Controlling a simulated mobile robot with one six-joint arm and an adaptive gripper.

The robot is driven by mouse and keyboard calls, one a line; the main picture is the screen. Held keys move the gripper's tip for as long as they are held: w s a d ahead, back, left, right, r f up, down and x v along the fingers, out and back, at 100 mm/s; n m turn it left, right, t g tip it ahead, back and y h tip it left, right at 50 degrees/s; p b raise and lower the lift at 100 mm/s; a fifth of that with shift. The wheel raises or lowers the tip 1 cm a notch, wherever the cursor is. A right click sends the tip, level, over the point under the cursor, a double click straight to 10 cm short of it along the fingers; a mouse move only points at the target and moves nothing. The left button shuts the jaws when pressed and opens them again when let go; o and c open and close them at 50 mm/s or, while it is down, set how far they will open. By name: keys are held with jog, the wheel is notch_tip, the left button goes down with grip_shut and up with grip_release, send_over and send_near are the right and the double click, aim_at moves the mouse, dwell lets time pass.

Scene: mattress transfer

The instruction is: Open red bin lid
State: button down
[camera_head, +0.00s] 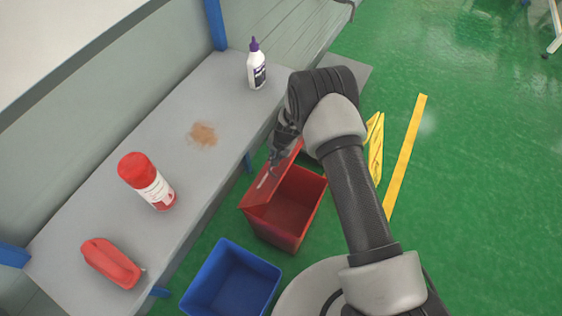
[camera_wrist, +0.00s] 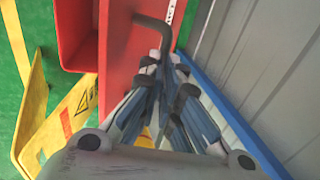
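The red bin (camera_head: 286,215) stands on the floor beside the grey bench, and its inside shows. Its red lid (camera_head: 258,193) is raised and tilted up along the bin's left side. In the wrist view the lid (camera_wrist: 117,60) fills the upper middle, with a bent grey handle (camera_wrist: 154,24) on it. My gripper (camera_head: 273,160) is at the lid's upper face. In the wrist view its fingers (camera_wrist: 166,72) converge around the lower end of the handle and look closed on it; the exact contact is partly hidden.
A blue bin (camera_head: 232,280) stands in front of the red one. The bench (camera_head: 150,115) holds a white bottle (camera_head: 256,68), a red-capped container (camera_head: 147,182), a red jug (camera_head: 110,262) and a brown stain. A yellow floor sign (camera_head: 375,148) stands right of my arm.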

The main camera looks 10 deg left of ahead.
jog(key=shift+s+a+f, duration=0.1)
jog(key=shift+s+f, duration=0.25)
jog(key=shift+f, duration=0.5)
jog(key=c, duration=2.1)
grip_release()
jog(key=shift+c, duration=0.2)
jog(key=o, duration=0.4)
jog(key=shift+w+a+f, duration=0.3)
jog(key=shift+w+f, duration=0.1)
jog(key=shift+f, duration=0.05)
jog(key=shift+o, duration=0.3)
jog(key=w+v, duration=0.1)
jog(key=v, duration=1.1)
jog(key=shift+s+r, duration=0.15)
jog(key=shift+s, duration=0.3)
jog(key=shift+a, duration=0.1)
